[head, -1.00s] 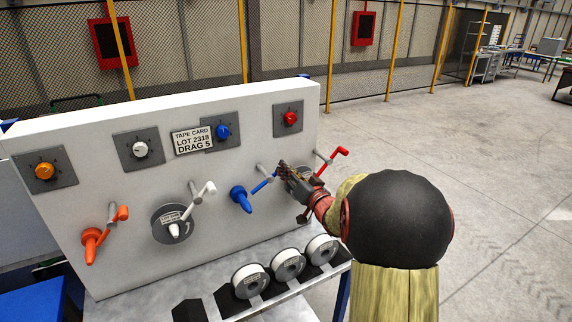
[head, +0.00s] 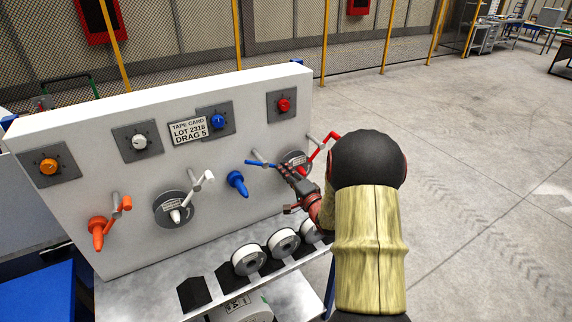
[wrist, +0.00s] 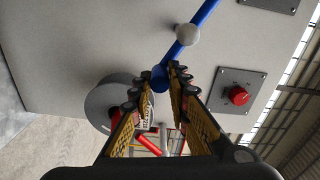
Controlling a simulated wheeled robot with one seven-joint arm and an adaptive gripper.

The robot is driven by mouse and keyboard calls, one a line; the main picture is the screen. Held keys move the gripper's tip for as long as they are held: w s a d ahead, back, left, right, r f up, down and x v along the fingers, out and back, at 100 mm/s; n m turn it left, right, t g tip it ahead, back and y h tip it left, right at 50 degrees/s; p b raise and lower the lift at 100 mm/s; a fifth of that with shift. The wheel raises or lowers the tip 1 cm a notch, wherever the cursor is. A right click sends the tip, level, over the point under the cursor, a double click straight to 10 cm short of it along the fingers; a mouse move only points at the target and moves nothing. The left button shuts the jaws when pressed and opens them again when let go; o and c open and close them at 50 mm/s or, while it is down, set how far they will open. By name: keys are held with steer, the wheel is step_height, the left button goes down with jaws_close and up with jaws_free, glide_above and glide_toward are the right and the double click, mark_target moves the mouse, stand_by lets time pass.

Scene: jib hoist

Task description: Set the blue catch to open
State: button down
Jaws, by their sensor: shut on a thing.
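The blue catch (head: 262,163) is a blue bar on a light grey pivot on the white panel, upper middle in the head view. It lies near level there, its right end slightly lower. My gripper (head: 284,170) is at that right end, reaching in from the right. In the wrist view the blue catch (wrist: 204,16) runs past its grey round pivot to a blue knob between the fingertips. My gripper (wrist: 162,77) is shut on this knob end. The fingers hide part of the knob.
A blue peg handle (head: 237,183) sits just left and below. A red crank (head: 322,150) is close on the right, beside a grey reel disc (wrist: 100,102). White rolls (head: 248,260) stand on the shelf below. A label card (head: 189,130) and dials are above.

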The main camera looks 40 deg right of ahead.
steer(key=shift+w+a+f+m+p, duration=0.1)
steer(key=shift+a+m+p, duration=0.1)
steer(key=shift+m, duration=0.3)
steer(key=shift+w+a+f+m+p, duration=0.1)
steer(key=shift+m+p, duration=0.1)
steer(key=shift+m, duration=0.3)
steer(key=c, duration=2.2)
jaws_free()
steer(key=shift+r, duration=0.1)
steer(key=o, duration=0.5)
steer(key=shift+w+a+f, duration=0.15)
steer(key=shift+w+f, duration=0.1)
steer(key=shift+s, duration=0.1)
steer(key=v, duration=1.2)
